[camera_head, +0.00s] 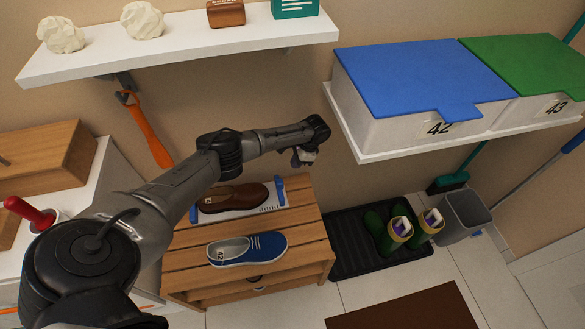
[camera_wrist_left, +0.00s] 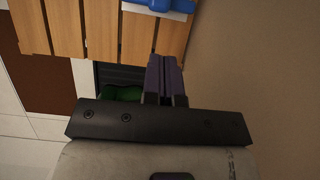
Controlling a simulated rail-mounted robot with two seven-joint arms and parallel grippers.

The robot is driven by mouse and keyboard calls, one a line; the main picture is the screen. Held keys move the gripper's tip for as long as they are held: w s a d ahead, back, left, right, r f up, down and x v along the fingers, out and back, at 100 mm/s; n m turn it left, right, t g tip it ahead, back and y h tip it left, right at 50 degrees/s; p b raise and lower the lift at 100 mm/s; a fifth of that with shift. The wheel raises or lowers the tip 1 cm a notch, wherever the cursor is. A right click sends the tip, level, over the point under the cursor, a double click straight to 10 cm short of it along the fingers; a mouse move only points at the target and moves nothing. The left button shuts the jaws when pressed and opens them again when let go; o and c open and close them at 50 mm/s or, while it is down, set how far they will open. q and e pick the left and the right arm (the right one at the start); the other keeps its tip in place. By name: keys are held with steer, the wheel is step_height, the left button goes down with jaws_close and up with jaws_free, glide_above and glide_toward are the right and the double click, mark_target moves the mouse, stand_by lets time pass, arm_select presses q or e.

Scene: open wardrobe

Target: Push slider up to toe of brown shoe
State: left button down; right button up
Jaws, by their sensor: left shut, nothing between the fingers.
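The brown shoe (camera_head: 233,197) lies on a white measuring board (camera_head: 270,207) on top of the wooden slatted rack, its toe to the right. The blue slider (camera_head: 280,185) stands at the board's right end, a small gap from the toe. Another blue piece (camera_head: 193,214) is at the heel end. My left gripper (camera_head: 303,158) hangs above and to the right of the slider, apart from it. In the left wrist view its fingers (camera_wrist_left: 167,78) are shut and empty. The slider (camera_wrist_left: 156,4) is only partly seen at that view's top edge. My right gripper is not in view.
A blue sneaker (camera_head: 248,248) sits on the front of the rack (camera_head: 317,239). A shelf with a blue-lidded box (camera_head: 420,80) is up right, a white shelf (camera_head: 180,50) above. Green boots (camera_head: 380,235) stand on a black tray right of the rack.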

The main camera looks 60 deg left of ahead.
arm_select(q)
steer(key=v, duration=0.2)
steer(key=shift+w+d+r, duration=0.15)
steer(key=shift+w+r, duration=0.05)
steer(key=shift+r, duration=0.05)
